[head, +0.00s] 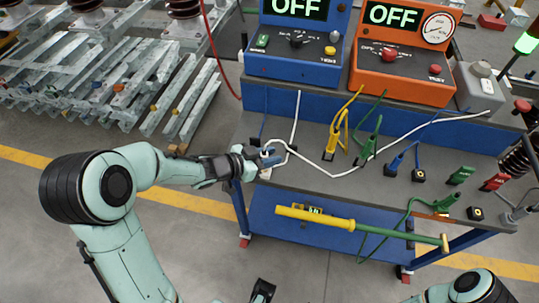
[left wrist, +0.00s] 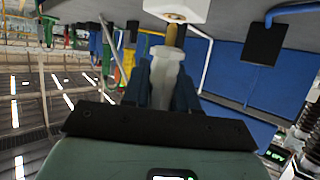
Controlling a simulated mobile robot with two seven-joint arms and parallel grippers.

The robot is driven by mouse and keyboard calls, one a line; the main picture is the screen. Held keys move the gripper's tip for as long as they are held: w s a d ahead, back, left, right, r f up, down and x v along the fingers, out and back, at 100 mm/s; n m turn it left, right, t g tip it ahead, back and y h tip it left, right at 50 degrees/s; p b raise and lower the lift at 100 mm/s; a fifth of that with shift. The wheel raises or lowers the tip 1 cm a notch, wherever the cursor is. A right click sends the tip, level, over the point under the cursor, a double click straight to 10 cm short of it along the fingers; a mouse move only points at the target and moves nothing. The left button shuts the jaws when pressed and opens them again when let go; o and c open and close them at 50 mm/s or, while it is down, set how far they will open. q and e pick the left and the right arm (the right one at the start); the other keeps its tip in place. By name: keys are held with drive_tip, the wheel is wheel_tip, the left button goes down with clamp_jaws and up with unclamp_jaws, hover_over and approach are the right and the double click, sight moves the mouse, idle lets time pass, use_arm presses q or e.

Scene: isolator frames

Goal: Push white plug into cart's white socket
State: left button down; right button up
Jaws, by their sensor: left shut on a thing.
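My left gripper (head: 262,158) is at the left end of the cart top (head: 300,185), shut on the white plug. In the left wrist view, the white plug (left wrist: 166,82) stands between the blue fingers, its brass pin (left wrist: 171,36) pointing at the white socket (left wrist: 178,8). The pin's tip meets or overlaps the socket's face; I cannot tell how deep it is. In the head view, the gripper mostly hides the plug and socket. A dark part at the bottom edge, perhaps my right gripper (head: 262,290), is cut off; its jaws are unclear.
A white cable (head: 330,172) runs across the cart top. Yellow (head: 338,135), green (head: 370,140) and blue leads (head: 395,165) lie to the right. Blue (head: 292,55) and orange (head: 402,60) units reading OFF stand behind. A yellow-handled rod (head: 315,217) is at the front.

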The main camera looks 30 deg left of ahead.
use_arm(q)
drive_tip(key=shift+f+b, duration=0.75)
drive_tip(key=shift+f, duration=0.35)
drive_tip(key=c, duration=0.8)
unclamp_jaws()
drive_tip(key=shift+s+a+r, duration=0.15)
drive_tip(key=p+v, duration=0.2)
drive_tip(key=v, duration=1)
drive_tip(key=shift+s+a+p, duration=0.15)
drive_tip(key=shift+s+p, duration=0.15)
drive_tip(key=shift+s, duration=0.1)
